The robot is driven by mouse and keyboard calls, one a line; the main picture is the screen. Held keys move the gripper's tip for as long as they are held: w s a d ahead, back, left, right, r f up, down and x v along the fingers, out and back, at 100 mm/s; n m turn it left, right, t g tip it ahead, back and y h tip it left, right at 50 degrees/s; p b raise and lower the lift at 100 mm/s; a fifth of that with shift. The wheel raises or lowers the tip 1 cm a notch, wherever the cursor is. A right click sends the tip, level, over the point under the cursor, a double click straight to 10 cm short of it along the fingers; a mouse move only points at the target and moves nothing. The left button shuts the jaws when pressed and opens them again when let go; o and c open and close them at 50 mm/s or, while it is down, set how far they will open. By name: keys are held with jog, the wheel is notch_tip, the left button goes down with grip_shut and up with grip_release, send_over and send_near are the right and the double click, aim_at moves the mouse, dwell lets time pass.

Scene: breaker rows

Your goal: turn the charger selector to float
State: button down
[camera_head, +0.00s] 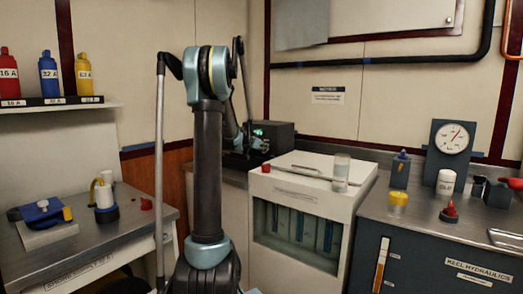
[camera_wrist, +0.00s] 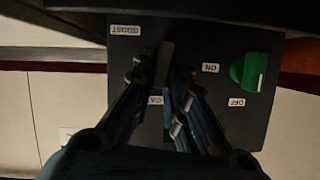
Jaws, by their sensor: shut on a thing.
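The charger is a dark box (camera_head: 272,134) with a small green light on its face, in the back corner of the head view. In the wrist view its dark panel (camera_wrist: 210,25) appears upside down. It bears a BOOST label (camera_wrist: 126,30), a partly covered label (camera_wrist: 156,100), and a green switch (camera_wrist: 250,71) beside ON and OFF labels. My gripper (camera_wrist: 167,62) is at the panel, its fingers close together on the selector knob, a narrow dark piece mostly hidden between the fingertips. The knob's pointing direction and any float label cannot be made out.
A white cabinet (camera_head: 302,200) with a glass front stands right of my arm, a jar (camera_head: 341,172) on top. A dark hydraulics bench (camera_head: 440,225) with a gauge (camera_head: 452,138) is at right. A metal bench (camera_head: 95,240) and a shelf of coloured bottles are at left.

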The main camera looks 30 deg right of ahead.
jog(key=shift+w+n+g, duration=0.2)
jog(key=shift+n+g, duration=0.3)
jog(key=shift+n, duration=0.2)
jog(key=c, duration=1.6)
grip_release()
jog(key=shift+w, duration=0.1)
jog(key=shift+a, duration=0.1)
jog(key=v, duration=1.1)
jog(key=shift+a, duration=0.4)
jog(key=shift+s+f, duration=0.1)
jog(key=shift+s, duration=0.15)
